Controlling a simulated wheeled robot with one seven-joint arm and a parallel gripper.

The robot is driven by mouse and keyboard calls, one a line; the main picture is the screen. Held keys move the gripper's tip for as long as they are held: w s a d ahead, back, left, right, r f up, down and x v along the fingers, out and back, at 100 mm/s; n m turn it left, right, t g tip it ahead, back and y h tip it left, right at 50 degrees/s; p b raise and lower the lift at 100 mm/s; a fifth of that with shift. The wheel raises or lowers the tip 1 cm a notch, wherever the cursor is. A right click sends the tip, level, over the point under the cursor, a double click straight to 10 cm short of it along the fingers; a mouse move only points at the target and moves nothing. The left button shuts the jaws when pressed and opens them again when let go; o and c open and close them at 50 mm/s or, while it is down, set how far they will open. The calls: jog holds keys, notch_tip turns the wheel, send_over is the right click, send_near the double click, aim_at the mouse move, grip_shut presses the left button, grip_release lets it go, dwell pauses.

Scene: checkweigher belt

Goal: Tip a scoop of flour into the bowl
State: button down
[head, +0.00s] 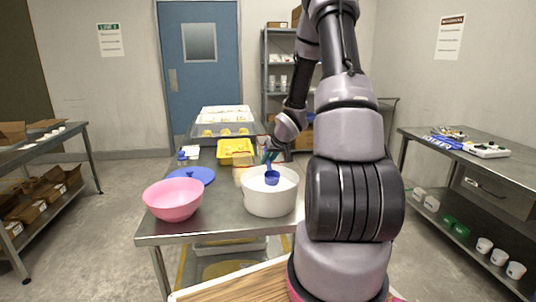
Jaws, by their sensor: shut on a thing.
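A pink bowl (173,200) stands at the front left of the steel table (222,229). A white tub (269,204) with pale flour (256,184) inside stands to its right. My gripper (270,158) is over the tub, shut on a blue scoop (271,178). The scoop's head is within the tub's opening, at or just above the flour; I cannot tell which. How much flour the scoop holds is too small to tell. I cannot see into the bottom of the bowl. My arm covers the right part of the table.
A blue lid (193,176) lies behind the bowl. A yellow tray (235,150) and a tan container (241,173) are behind the tub. Side tables stand left (38,141) and right (500,168). The gap between bowl and tub is clear.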

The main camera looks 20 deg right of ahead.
jog(key=shift+f, duration=3.95)
jog(key=shift+r, duration=6.15)
jog(key=shift+a, duration=0.1)
